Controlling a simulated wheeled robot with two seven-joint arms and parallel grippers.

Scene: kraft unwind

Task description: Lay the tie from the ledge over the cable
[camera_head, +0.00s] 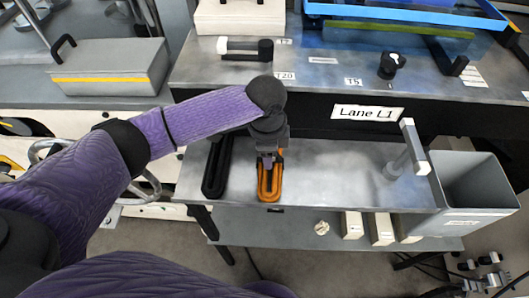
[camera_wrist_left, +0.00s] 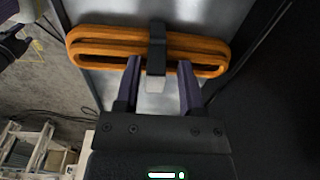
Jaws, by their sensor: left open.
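The orange cable (camera_head: 271,191) lies as a long flat coil on the metal shelf, and it also shows across the top of the left wrist view (camera_wrist_left: 100,42). A black tie (camera_wrist_left: 157,42) with a pale end lies across the middle of the coil. My left gripper (camera_head: 268,155) is over the far part of the coil. In the left wrist view the fingers of this gripper (camera_wrist_left: 159,66) are apart, one on each side of the tie's pale end, with gaps between. Whether the tie reaches under the coil is hidden. My right gripper is out of view.
A black coil (camera_head: 216,166) lies left of the orange one. A grey bin (camera_head: 478,190) and a T-shaped handle (camera_head: 414,148) stand at the right. The raised bench (camera_head: 330,68) with a "Lane L1" sign is behind. The shelf between coil and handle is clear.

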